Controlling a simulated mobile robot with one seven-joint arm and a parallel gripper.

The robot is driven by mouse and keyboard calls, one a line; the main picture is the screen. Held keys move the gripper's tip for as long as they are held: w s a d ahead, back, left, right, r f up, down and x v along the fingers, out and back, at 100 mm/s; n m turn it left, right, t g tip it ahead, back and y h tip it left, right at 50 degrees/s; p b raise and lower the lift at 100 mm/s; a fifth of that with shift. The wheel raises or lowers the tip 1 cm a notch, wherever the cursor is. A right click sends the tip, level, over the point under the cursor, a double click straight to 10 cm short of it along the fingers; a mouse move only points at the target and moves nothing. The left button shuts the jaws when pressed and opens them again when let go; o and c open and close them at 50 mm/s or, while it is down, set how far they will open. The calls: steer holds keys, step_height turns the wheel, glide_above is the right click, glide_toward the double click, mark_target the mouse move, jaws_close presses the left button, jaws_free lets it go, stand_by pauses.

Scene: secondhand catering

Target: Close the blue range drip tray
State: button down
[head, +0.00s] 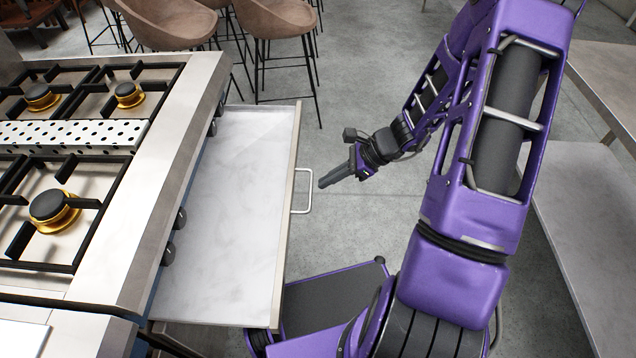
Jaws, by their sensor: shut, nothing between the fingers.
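The drip tray (235,200) is pulled out to the right from under the range (150,215), and its pale, empty inside shows. A metal bar handle (306,191) stands on the tray's right-hand front. A strip of blue shows on the range's side by the near end of the tray. My gripper (322,184) is shut and empty, just to the right of the handle, pointing left toward it. A small gap seems to lie between the fingertips and the handle. The back part of the tray is hidden under the range top.
The range top carries black grates and several burners (52,205); dark knobs (175,222) line its front edge. Brown stools (275,20) stand at the back. A grey metal table (590,230) is at the right.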

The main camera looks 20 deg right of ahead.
steer(key=b+x, duration=0.1)
steer(key=x, duration=0.7)
steer(key=shift+a+f, duration=0.2)
steer(key=shift+f, duration=0.05)
steer(key=shift+w+a, duration=0.15)
